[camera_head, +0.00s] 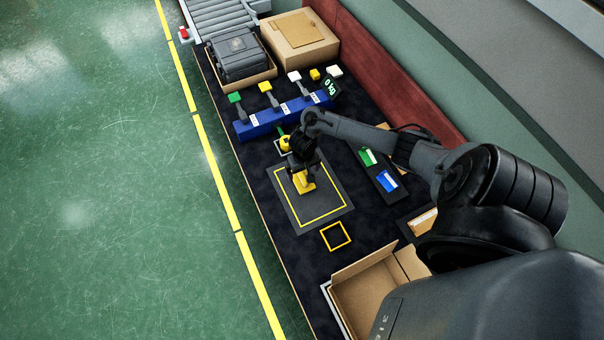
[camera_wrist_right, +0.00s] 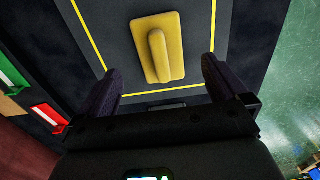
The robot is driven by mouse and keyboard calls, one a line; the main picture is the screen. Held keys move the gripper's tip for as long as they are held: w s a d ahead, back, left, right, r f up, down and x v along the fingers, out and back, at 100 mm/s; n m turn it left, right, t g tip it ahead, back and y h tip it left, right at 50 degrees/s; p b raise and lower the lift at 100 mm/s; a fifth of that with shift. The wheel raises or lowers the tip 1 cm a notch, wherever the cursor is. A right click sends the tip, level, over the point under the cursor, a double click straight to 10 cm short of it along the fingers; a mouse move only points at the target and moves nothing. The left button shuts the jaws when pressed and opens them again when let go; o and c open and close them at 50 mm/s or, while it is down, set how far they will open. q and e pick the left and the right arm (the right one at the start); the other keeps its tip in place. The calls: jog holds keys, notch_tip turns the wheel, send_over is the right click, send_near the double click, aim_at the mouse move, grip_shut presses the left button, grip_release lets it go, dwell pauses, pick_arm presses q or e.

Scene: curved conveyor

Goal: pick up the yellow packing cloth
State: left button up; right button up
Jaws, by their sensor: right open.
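The yellow packing cloth (camera_wrist_right: 158,47) is a flat yellow rectangle with a raised ridge along its middle. It lies on a dark grey mat with a yellow outline (camera_head: 332,209). In the head view the cloth (camera_head: 305,184) is partly covered by my right gripper (camera_head: 301,168), which is above it. In the right wrist view the two dark fingers are spread wide and empty, with the cloth ahead of and between their tips. No contact shows. My left gripper is in neither view.
A blue rack (camera_head: 285,119) with coloured tabs stands behind the mat. Green (camera_head: 368,156) and blue (camera_head: 387,180) items lie to the right. A small yellow square outline (camera_head: 336,237) and an open cardboard box (camera_head: 372,299) are in front. A red wall (camera_head: 368,68) bounds the right side.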

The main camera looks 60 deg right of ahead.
aim_at(303, 177)
jog(key=shift+w+d+f+b, duration=0.1)
jog(key=shift+f+b, duration=0.3)
jog(key=shift+f, duration=0.9)
jog(key=shift+f+b, duration=0.85)
jog(key=shift+f, duration=1.2)
jog(key=shift+d, duration=0.1)
jog(key=shift+c, duration=0.3)
jog(key=c, duration=1)
jog(key=shift+r, duration=0.15)
